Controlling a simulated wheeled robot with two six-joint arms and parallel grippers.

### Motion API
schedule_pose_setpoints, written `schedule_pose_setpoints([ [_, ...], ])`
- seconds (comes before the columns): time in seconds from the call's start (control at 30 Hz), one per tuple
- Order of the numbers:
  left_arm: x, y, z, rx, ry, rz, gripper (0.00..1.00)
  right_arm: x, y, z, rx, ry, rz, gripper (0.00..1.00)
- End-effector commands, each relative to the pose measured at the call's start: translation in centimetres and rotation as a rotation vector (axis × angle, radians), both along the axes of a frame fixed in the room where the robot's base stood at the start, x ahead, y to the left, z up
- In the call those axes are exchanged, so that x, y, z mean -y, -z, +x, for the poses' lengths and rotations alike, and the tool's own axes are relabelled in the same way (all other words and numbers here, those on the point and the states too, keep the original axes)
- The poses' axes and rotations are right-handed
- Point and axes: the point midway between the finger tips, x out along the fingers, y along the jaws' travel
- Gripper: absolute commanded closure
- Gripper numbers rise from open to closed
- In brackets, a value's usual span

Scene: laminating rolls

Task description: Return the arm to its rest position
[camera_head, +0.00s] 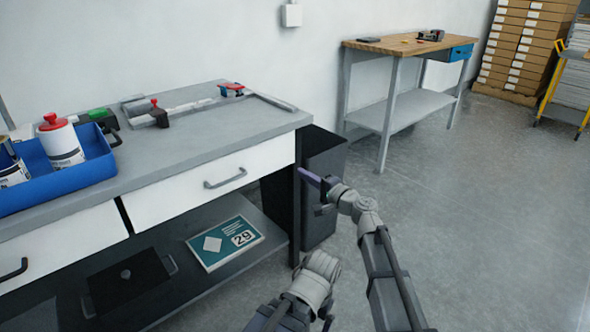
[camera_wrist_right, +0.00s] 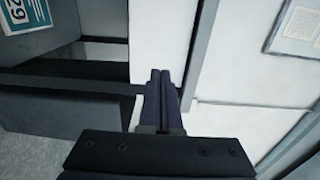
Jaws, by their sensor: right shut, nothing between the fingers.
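My right gripper (camera_head: 304,174) is beyond the right end of the grey workbench, in front of the dark bin as the head view shows it. Its fingers are together and empty. In the right wrist view the gripper (camera_wrist_right: 160,74) points up the picture, its two dark fingers side by side with nothing between them. My right arm (camera_head: 385,275) reaches up from the bottom right of the head view. Whether the fingertips touch anything cannot be told.
The workbench (camera_head: 190,140) has a white drawer (camera_head: 210,183) with a grey handle; a blue tray (camera_head: 100,165) with bottles stands on top. A dark bin (camera_head: 322,190) stands at its right end. A wood-topped table (camera_head: 385,44) is behind. The floor (camera_head: 480,190) at right is clear.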

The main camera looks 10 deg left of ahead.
Motion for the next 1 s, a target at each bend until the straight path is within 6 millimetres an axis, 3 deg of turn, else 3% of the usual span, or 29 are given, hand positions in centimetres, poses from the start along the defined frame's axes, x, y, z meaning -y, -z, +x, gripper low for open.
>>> schedule_pose_setpoints([
  [0.37,0.0,0.0,0.0,0.000,0.000,0.000,0.00,1.0,0.4,-1.2,0.004,-0.009,-0.024,1.00],
  [0.47,0.0,0.0,0.0,0.000,0.000,0.000,0.00,1.7,2.0,-3.0,0.020,-0.047,-0.127,1.00],
  [0.57,0.0,0.0,0.0,0.000,0.000,0.000,0.00,3.3,5.3,-6.1,0.031,-0.117,-0.318,1.00],
  [0.67,0.0,0.0,0.0,0.000,0.000,0.000,0.00,6.1,9.6,-9.8,0.012,-0.199,-0.550,1.00],
  [0.8,0.0,0.0,0.0,0.000,0.000,0.000,0.00,11.8,15.3,-14.9,-0.069,-0.304,-0.867,1.00],
  [1.0,0.0,0.0,0.0,0.000,0.000,0.000,0.00,19.5,19.8,-20.4,-0.217,-0.394,-1.185,1.00],
])
